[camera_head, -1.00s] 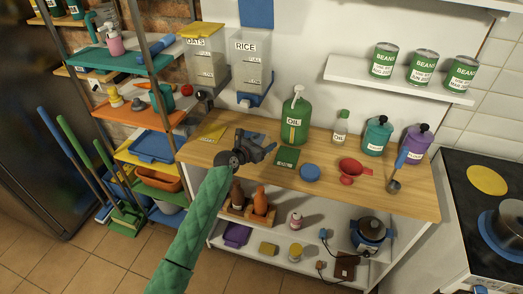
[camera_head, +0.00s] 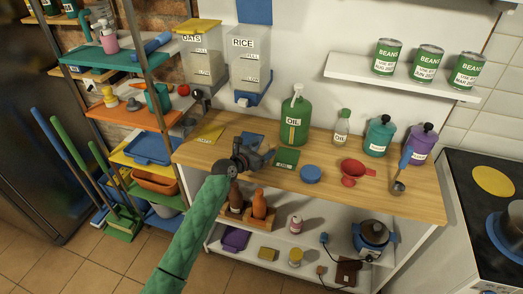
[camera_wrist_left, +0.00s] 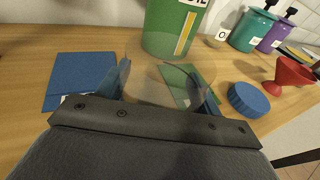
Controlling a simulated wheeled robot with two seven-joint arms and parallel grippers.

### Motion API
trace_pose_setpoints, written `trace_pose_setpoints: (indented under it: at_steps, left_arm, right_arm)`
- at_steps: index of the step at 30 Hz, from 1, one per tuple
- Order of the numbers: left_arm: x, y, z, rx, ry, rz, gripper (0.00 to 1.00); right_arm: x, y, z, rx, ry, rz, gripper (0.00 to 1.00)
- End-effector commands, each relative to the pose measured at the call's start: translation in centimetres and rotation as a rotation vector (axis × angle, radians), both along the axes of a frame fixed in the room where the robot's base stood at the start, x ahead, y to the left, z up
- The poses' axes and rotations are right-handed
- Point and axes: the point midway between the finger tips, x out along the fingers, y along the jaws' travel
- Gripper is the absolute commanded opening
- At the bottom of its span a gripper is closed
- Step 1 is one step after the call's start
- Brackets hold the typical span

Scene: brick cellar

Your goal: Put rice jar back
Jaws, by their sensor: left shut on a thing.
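My left gripper (camera_head: 262,155) is over the left part of the wooden counter. In the left wrist view its fingers are shut on a clear see-through round jar (camera_wrist_left: 170,75), which I take for the rice jar; no label shows on it. The jar hardly shows in the head view. A blue mat (camera_wrist_left: 80,80) lies left of it and a green mat (camera_wrist_left: 205,96) shows right of it. The RICE dispenser (camera_head: 247,72) hangs on the wall behind, above its blue base (camera_head: 254,98). My right gripper is not in view.
A green oil jug (camera_head: 296,120) stands just behind the gripper. A blue disc (camera_head: 310,174), a red funnel (camera_head: 353,174) and a purple bottle (camera_head: 421,145) are farther right. The OATS dispenser (camera_head: 203,66) hangs beside the rice one.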

Motion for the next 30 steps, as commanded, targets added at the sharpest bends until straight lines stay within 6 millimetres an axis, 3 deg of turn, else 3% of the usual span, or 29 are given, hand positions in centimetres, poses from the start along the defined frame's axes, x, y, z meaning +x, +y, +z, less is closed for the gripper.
trace_pose_setpoints:
  at_steps: [2, 3, 6, 17, 20, 23, 30]
  left_arm:
    - [0.0, 0.0, -0.2, -0.001, 0.001, 0.0, 0.09]
    - [0.0, 0.0, -0.2, 0.0, 0.0, 0.0, 0.71]
    - [0.0, 0.0, -0.2, 0.0, 0.0, 0.0, 0.87]
    - [-0.1, 0.1, 0.0, 0.0, 0.0, 0.0, 0.87]
    - [-1.0, 0.8, 0.0, -0.001, 0.0, 0.001, 0.87]
    - [-2.2, 1.8, 0.2, -0.001, 0.0, 0.001, 0.87]
    - [-5.7, 4.9, 1.0, -0.001, -0.001, 0.001, 0.87]
  right_arm:
    - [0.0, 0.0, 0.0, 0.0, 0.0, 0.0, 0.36]
    - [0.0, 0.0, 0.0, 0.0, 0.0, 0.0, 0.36]
    - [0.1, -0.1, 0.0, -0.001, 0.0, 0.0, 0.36]
    - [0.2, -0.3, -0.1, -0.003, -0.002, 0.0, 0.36]
    - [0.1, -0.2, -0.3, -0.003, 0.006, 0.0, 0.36]
    - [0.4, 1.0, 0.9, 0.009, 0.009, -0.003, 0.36]
    - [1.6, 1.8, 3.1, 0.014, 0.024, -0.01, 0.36]
